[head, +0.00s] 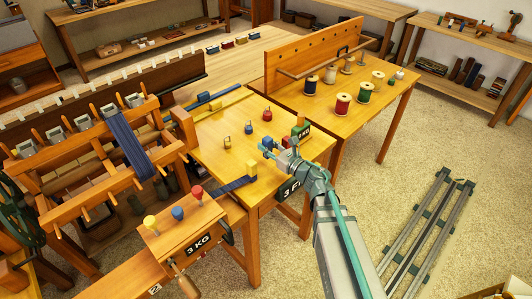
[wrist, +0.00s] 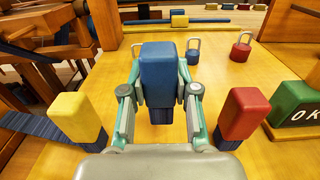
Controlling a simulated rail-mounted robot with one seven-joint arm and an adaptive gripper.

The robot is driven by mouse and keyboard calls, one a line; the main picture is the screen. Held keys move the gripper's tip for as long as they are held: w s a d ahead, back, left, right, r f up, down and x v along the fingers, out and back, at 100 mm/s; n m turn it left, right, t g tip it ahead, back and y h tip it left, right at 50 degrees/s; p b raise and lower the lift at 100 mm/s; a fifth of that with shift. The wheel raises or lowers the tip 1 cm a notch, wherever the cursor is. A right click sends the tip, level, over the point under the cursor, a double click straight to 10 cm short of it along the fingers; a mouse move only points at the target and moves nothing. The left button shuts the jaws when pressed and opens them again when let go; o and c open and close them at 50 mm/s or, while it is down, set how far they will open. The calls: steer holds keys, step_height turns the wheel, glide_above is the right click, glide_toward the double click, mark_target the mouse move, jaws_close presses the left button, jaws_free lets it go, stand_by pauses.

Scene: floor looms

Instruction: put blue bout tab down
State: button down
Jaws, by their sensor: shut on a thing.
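The blue bout tab (wrist: 158,72) is a blue block with a dark blue woven end below it. My gripper (wrist: 160,88) is shut on it, one finger on each side, and the tab looks upright. In the head view my gripper (head: 277,150) is over the right part of the near wooden table (head: 218,150), with the blue tab (head: 266,142) at its tip. I cannot tell whether the woven end touches the tabletop.
A green OK block (wrist: 297,108) is at the right. The loom (head: 95,150) is left of the table. Thread spools (head: 343,104) stand on the far table. Tabletop between the tabs is clear.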

steer(key=f, duration=0.1)
steer(key=f+p, duration=0.1)
steer(key=shift+w+a+f, duration=0.1)
steer(key=shift+a+f, duration=0.15)
steer(key=shift+f, duration=0.55)
steer(key=shift+f, duration=0.25)
steer(key=c, duration=0.9)
jaws_free()
steer(key=shift+r, duration=0.1)
